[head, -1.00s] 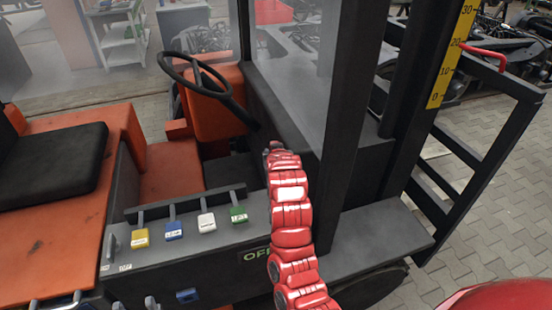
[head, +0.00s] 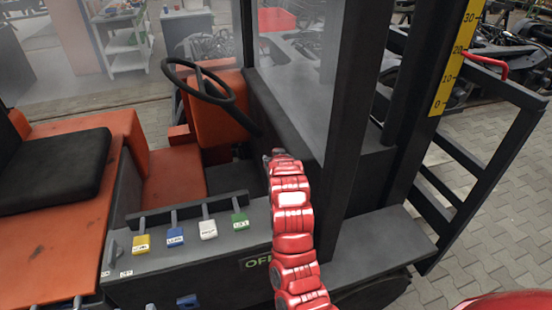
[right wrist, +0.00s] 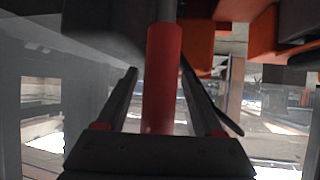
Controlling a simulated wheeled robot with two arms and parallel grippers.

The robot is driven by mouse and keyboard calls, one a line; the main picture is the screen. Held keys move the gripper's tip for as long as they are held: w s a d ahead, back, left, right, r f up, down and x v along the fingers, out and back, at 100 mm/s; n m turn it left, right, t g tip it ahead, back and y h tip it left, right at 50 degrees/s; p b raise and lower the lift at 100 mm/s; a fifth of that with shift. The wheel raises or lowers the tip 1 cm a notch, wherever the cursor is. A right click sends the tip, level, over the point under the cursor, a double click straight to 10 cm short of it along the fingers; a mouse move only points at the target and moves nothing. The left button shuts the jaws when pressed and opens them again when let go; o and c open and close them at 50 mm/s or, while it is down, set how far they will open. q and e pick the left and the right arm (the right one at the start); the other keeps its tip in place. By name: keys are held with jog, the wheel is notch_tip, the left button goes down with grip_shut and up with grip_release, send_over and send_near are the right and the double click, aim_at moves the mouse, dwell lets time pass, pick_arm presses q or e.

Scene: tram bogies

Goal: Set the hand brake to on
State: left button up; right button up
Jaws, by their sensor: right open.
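In the right wrist view, a red cylindrical grip (right wrist: 163,85) on a grey rod, apparently the hand brake lever, stands between the fingers of my right gripper (right wrist: 158,70). The fingers are open, one on each side of the grip, with visible gaps. In the head view, my red right arm reaches into the vehicle's cab; its gripper and the lever are hidden there. My left gripper is not in view.
Several small levers with yellow (head: 141,244), blue, white and green tags stand on the console left of my arm. The steering wheel (head: 190,92) and a dark post (head: 352,120) are close to the arm. A black seat (head: 50,165) is at left.

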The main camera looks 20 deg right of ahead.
jog(key=p+v, duration=1.1)
jog(key=v, duration=0.6)
jog(key=shift+p, duration=0.35)
jog(key=shift+a, duration=0.1)
